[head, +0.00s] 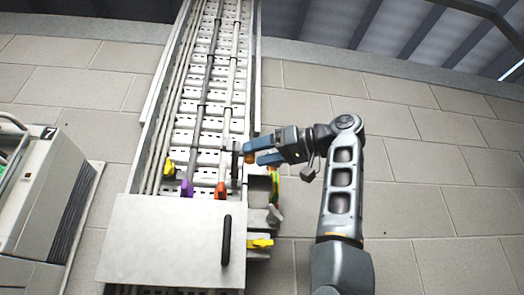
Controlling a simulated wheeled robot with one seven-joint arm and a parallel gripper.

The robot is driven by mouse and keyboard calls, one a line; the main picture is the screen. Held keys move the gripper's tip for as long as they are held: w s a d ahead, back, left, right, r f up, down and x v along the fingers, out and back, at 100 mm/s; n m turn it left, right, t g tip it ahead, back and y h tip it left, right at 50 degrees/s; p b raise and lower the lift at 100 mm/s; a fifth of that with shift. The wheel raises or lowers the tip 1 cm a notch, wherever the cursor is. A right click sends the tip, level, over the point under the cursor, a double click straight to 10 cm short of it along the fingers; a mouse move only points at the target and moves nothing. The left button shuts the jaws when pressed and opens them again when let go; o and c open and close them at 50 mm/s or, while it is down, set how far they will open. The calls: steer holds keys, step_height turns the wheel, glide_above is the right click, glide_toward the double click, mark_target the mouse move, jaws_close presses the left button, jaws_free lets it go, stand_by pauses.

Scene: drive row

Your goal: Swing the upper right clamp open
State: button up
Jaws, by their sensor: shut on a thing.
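My gripper (257,150), with two blue fingers, reaches in from the right at the right edge of the cable tray (148,180). It is shut on a small orange-brown piece (249,159), which looks like the handle of the upper right clamp. A dark upright bar (236,160) stands just left of this piece and seems to belong to the same clamp. The fingers partly hide the clamp, so I cannot tell how far it stands open.
Purple (187,188) and orange (220,191) connectors sit above a grey box (165,240) with a black handle (226,240). A yellow handle (260,243) juts out right of the box. A grey cabinet (40,190) stands left. The wall right of my arm is clear.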

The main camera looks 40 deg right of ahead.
steer(key=shift+w+d+f, duration=0.1)
steer(key=shift+d+f, duration=0.1)
steer(key=shift+f, duration=0.2)
steer(key=b+v, duration=0.2)
steer(key=v, duration=0.5)
steer(key=shift+s+r, duration=0.3)
steer(key=shift+s, duration=0.15)
steer(key=shift+c, duration=0.3)
